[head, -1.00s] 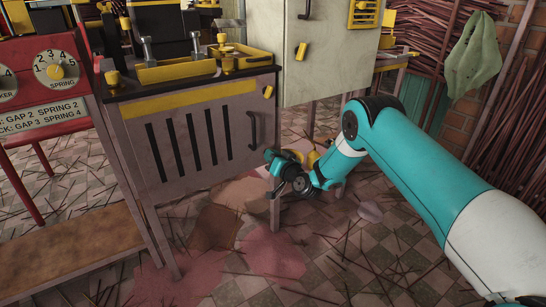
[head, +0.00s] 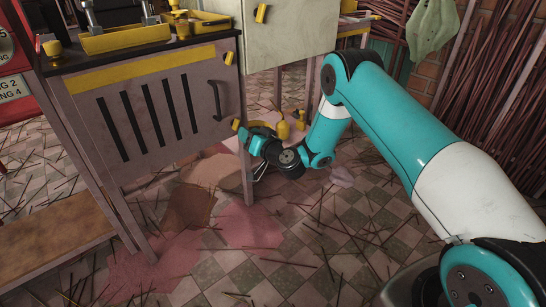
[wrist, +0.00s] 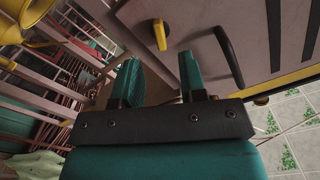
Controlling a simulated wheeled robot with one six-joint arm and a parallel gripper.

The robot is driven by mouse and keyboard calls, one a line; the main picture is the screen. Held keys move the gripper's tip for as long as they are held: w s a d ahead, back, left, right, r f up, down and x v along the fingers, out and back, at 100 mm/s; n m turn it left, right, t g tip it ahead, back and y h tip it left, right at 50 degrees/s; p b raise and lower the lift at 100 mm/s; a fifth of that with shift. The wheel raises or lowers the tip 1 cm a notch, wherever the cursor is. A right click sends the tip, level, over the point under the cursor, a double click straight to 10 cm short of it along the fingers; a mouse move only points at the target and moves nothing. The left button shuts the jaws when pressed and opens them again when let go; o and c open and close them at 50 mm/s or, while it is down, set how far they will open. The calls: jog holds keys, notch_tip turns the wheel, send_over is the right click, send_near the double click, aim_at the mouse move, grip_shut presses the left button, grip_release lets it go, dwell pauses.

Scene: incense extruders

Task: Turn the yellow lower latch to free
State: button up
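The yellow lower latch (head: 235,124) is on the right edge of the grey slotted cabinet door (head: 150,120), below the dark handle (head: 216,100). In the wrist view the latch (wrist: 159,34) is a short yellow bar, nearly upright in the picture, left of the handle (wrist: 229,55). My gripper (head: 247,136) is at the door's right edge, close to the latch. In the wrist view my gripper (wrist: 160,66) is open, with nothing between its fingers. The latch is ahead, roughly in line with the gap, and appears apart from both fingers.
A yellow upper latch (head: 229,58) sits above the handle. A pale cabinet (head: 290,38) stands behind to the right. Yellow objects (head: 283,130) show behind my gripper. Sticks litter the tiled floor (head: 300,240), which is otherwise open in front.

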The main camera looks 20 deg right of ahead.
jog(key=b+v, duration=1.1)
jog(key=b, duration=0.5)
jog(key=shift+s, duration=0.3)
jog(key=shift+d, duration=0.1)
jog(key=s+a+r+n+g+y+p, duration=0.7)
jog(key=s+a+r+n+g+p, duration=0.4)
jog(key=a+r, duration=0.55)
jog(key=s+d+r+m+g+h+p, duration=0.1)
jog(key=s+d+r+g+h+p, duration=0.15)
jog(key=s+r+p, duration=0.35)
jog(key=s+d+r+g+h+p, duration=0.1)
jog(key=s+g+h+p, duration=0.15)
jog(key=s, duration=0.55)
jog(key=s+d+r+m+g+h+p, duration=0.1)
jog(key=s+d+r+h+p, duration=0.15)
jog(key=s+r+p, duration=0.35)
notch_tip(320, 180, up, 35)
jog(key=s+p, duration=0.1)
jog(key=p, duration=3.5)
jog(key=shift+s+d+h, duration=0.3)
jog(key=shift+d+h, duration=0.05)
jog(key=shift+h, duration=0.1)
